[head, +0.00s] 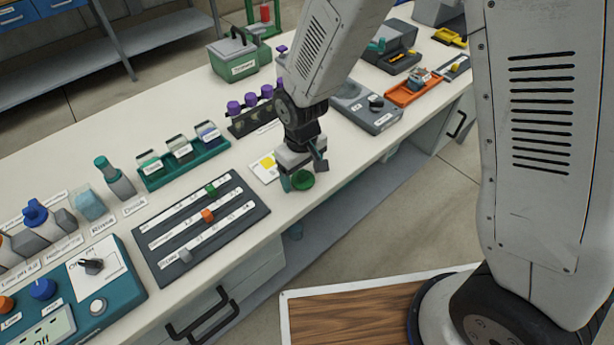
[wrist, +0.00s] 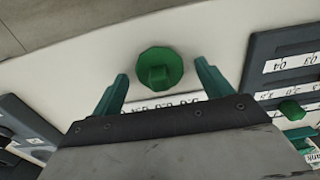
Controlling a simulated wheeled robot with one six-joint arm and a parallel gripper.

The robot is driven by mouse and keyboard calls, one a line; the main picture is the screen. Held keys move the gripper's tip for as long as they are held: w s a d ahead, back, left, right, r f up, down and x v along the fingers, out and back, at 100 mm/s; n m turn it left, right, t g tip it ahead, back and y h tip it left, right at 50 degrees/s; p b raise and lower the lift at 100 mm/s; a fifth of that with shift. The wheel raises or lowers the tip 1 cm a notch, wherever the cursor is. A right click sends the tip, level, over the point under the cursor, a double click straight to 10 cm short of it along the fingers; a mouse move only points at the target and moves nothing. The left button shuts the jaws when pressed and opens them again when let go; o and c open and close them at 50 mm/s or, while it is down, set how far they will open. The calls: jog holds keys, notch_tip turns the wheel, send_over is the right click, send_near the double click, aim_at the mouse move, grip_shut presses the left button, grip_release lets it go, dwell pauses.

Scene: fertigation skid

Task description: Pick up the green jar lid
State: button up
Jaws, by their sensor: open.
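The green jar lid (head: 303,180) lies on the white bench near its front edge, with a raised grip on top. In the wrist view the lid (wrist: 160,68) sits between and slightly beyond the tips of my two teal fingers. My gripper (head: 302,181) is open and points down at the lid in the head view. The wrist view shows my gripper (wrist: 160,80) with its fingers apart and clear bench on both sides of the lid. The fingers do not appear to touch the lid. A printed label beneath the lid is partly hidden by my gripper.
A dark slider panel (head: 201,228) lies left of the lid. A white card with a yellow patch (head: 267,166) is close behind my gripper. A grey panel with a black knob (head: 366,106) stands to the right. The bench's front edge is close to the lid.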

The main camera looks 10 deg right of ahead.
jog(key=c, duration=1.1)
jog(key=shift+o, duration=0.2)
jog(key=shift+d, duration=0.1)
jog(key=shift+r, duration=0.1)
